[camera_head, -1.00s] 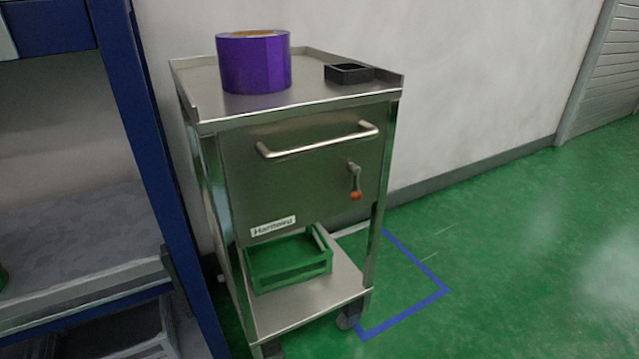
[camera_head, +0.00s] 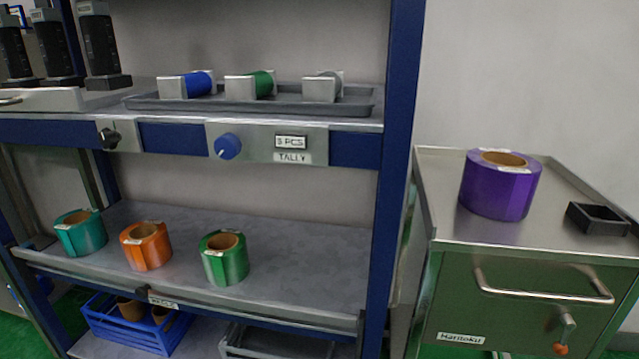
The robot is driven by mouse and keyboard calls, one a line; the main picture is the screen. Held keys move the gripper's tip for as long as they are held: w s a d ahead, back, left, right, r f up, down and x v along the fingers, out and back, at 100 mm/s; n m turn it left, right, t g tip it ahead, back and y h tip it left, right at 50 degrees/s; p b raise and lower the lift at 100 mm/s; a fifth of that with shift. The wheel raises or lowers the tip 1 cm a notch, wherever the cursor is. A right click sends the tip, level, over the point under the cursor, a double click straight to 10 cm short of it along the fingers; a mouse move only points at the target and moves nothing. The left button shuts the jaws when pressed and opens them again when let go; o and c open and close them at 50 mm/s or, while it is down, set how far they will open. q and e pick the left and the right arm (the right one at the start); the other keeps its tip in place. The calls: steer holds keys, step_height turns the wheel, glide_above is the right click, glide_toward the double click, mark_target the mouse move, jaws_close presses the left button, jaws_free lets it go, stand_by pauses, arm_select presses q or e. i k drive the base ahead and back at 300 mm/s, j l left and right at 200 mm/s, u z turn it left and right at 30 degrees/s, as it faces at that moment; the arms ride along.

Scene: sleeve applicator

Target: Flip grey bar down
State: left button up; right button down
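No gripper of mine shows in the head view. I cannot tell for sure which part is the grey bar. A grey metal bar handle (camera_head: 543,290) runs across the front of the steel cart at the right. Below it is a small grey lever (camera_head: 567,325) with an orange knob (camera_head: 560,349), hanging down. The shelf rack's front panel carries a blue knob (camera_head: 227,146) beside the labels "3 PCS" and "TALLY", and a black knob (camera_head: 110,138) further left.
A purple roll (camera_head: 500,185) and a small black tray (camera_head: 597,219) stand on the steel cart (camera_head: 450,185). Teal (camera_head: 80,233), orange (camera_head: 146,246) and green (camera_head: 224,258) rolls stand on the lower shelf. A grey tray (camera_head: 250,106) holds spools. A blue crate (camera_head: 130,330) sits below.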

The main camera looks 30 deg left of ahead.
mark_target(144, 285)
steer(key=u, duration=2.1)
